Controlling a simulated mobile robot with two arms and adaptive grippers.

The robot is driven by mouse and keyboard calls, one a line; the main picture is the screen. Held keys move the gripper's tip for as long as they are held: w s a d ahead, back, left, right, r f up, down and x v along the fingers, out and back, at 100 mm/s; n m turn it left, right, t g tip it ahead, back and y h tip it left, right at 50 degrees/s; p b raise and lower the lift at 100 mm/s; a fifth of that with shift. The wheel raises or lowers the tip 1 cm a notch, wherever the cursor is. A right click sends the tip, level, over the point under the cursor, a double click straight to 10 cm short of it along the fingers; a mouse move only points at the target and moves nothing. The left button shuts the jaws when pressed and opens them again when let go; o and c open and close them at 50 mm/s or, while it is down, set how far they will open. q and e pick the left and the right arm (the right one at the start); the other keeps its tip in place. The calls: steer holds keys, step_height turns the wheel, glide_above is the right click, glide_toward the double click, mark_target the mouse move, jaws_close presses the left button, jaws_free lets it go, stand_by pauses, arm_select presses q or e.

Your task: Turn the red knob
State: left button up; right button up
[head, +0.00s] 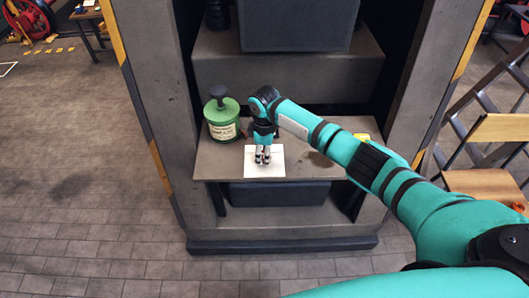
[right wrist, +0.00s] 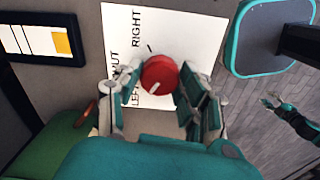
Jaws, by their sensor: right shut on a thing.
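The red knob (right wrist: 160,75) sits on a white plate (right wrist: 188,35) lettered "RIGHT", "LEFT" and a partly covered word ending in "UT". In the right wrist view a white mark shows on the knob's face. My right gripper (right wrist: 158,90) has its fingers on either side of the knob and is shut on it. In the head view my right gripper (head: 262,158) points down over the white plate (head: 265,172) at the shelf's front edge, and it hides the knob almost wholly.
A green lidded container (head: 222,122) stands on the shelf (head: 215,165) just left of my right gripper. A small yellow thing (head: 362,137) lies farther right, partly behind my arm. Grey posts flank the shelf. A wooden chair (head: 490,150) stands at right.

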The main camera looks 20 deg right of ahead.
steer(key=o, duration=1.2)
step_height(320, 180, up, 12)
steer(key=shift+r, duration=0.1)
